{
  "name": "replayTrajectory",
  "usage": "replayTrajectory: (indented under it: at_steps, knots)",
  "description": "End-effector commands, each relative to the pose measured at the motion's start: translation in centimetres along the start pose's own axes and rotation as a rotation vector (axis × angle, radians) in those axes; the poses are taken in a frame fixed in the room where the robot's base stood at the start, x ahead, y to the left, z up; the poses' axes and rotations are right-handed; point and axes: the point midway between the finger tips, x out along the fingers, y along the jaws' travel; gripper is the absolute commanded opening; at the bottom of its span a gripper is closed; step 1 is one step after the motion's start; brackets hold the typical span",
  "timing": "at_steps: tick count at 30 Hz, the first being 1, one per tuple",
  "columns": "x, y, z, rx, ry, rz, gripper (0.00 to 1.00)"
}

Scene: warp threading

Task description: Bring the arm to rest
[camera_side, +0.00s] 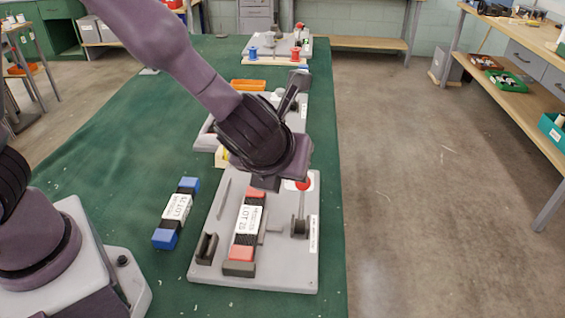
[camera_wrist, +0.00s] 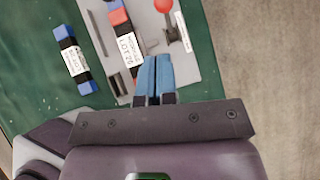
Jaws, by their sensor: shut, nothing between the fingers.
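My gripper shows in the wrist view with its two blue fingers (camera_wrist: 153,78) pressed together and nothing between them. In the side view my wrist hangs over the back part of a grey fixture board (camera_side: 285,270), and the fingers are hidden there. On the board lies a bar with red ends and a white LOT label (camera_side: 247,220), which also shows in the wrist view (camera_wrist: 127,47). A lever with a red knob (camera_side: 303,184) stands at the board's right side. The knob also shows in the wrist view (camera_wrist: 163,6). My gripper appears apart from the bar.
A blue-ended bar with a white label (camera_side: 177,207) lies on the green cloth (camera_side: 120,170) left of the board. Behind my wrist stand another grey fixture and an orange tray (camera_side: 248,85). A further board with blue and red spools (camera_side: 253,53) is at the far end.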

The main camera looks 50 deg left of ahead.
Motion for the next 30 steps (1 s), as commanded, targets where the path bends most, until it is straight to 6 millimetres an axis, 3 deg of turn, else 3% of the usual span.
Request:
replayTrajectory:
  at_steps: [8, 13, 20, 30]
  knots:
    - [0.0, 0.0, 0.0, -0.025, 0.000, 0.001, 0.00]
    - [0.2, 1.5, -1.2, -0.263, 0.047, 0.070, 0.00]
    - [-2.7, 7.2, -0.3, -0.976, 0.124, 0.245, 0.00]
    - [-9.3, 15.3, 1.7, -2.109, 0.287, 0.423, 0.00]
